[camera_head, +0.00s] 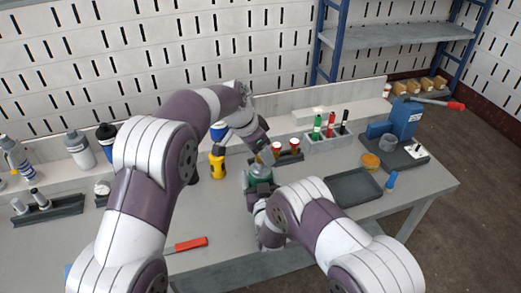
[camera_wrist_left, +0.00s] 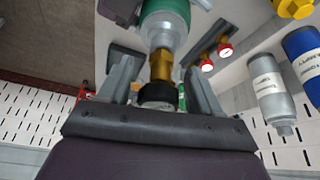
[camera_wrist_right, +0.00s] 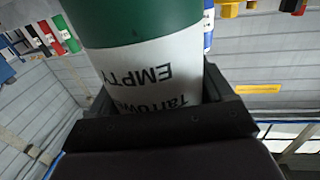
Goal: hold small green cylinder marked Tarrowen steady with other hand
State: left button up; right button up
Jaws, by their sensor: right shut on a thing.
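The small green cylinder (camera_head: 259,174) stands near the middle of the bench, its lower part hidden by my right gripper. In the right wrist view the green cylinder (camera_wrist_right: 140,20) has a white label reading "Tarrowen" in part and "EMPTY", upside down. My right gripper (camera_head: 262,197) is shut on its body, a finger on each side. My left gripper (camera_head: 263,152) is above the cylinder's top. In the left wrist view its open fingers (camera_wrist_left: 160,80) straddle a brass valve (camera_wrist_left: 161,65) with a black knob (camera_wrist_left: 157,95), with gaps visible on both sides.
A rack (camera_head: 330,140) holds several colored items. A dark tray (camera_head: 353,187) and a blue lever device (camera_head: 404,120) are at right. An orange-handled tool (camera_head: 191,244) lies in front.

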pick_arm(q)
jog(key=v, duration=0.3)
jog(key=shift+s+a+r, duration=0.15)
jog(key=shift+a, duration=0.1)
jog(key=s+a, duration=0.2)
jog(key=a, duration=0.1)
jog(key=s+a, duration=0.2)
jog(key=a, duration=0.1)
jog(key=s+a, duration=0.2)
jog(key=a, duration=0.1)
jog(key=shift+a, duration=0.35)
jog(key=shift+c, duration=0.3)
jog(key=w+d+r+n+t+y, duration=0.25)
jog(key=d+r+n, duration=0.45)
jog(key=d+n, duration=0.35)
jog(key=shift+y, duration=0.45)
jog(key=x, duration=1.2)
jog(key=shift+s+d, duration=0.15)
jog(key=shift+s, duration=0.1)
